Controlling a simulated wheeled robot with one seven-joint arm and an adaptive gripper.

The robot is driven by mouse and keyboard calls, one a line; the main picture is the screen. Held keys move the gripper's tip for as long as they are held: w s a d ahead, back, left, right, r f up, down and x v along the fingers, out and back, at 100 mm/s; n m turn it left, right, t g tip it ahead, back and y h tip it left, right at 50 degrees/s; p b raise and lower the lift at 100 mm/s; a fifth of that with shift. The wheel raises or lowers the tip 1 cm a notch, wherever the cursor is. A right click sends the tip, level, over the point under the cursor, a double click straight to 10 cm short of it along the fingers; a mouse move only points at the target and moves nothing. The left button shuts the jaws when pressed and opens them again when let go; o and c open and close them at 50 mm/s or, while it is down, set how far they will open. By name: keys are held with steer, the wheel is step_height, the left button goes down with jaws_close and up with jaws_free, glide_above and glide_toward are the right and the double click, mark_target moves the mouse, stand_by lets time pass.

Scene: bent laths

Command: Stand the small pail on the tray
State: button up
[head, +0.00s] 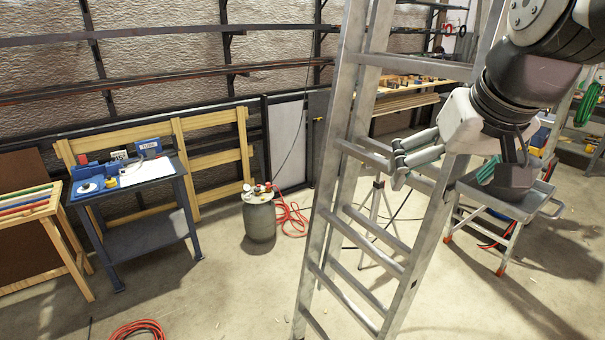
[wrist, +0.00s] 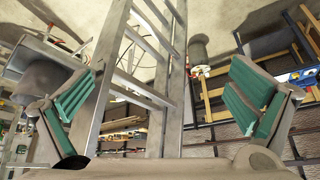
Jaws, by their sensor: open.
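The small pail (head: 518,181) is dark grey and shows at the right of the head view, partly behind my gripper. It appears to stand upright on the tray (head: 549,207), a grey platform on a stand with orange-red feet. The upside-down wrist view shows the pail (wrist: 40,80) and tray (wrist: 28,57) at the left, with the pail partly hidden by a finger. My gripper (head: 456,163) is open and empty, its green pads wide apart in the wrist view (wrist: 160,105). The pail lies outside the jaws. Its contact with the tray is partly hidden.
A metal stepladder (head: 340,200) stands close to the left of my gripper and fills the middle of the wrist view. A grey canister (head: 259,220) with red hose, a blue workbench (head: 135,180) and a wooden rack (head: 35,215) stand further left. Floor in front of these is mostly clear.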

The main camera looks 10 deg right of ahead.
steer(key=s+a+f+n+y, duration=0.1)
steer(key=s+a+f+n, duration=0.1)
steer(key=s+a+f, duration=0.3)
steer(key=s+a, duration=0.3)
steer(key=shift+a+f, duration=0.2)
steer(key=shift+s, duration=0.1)
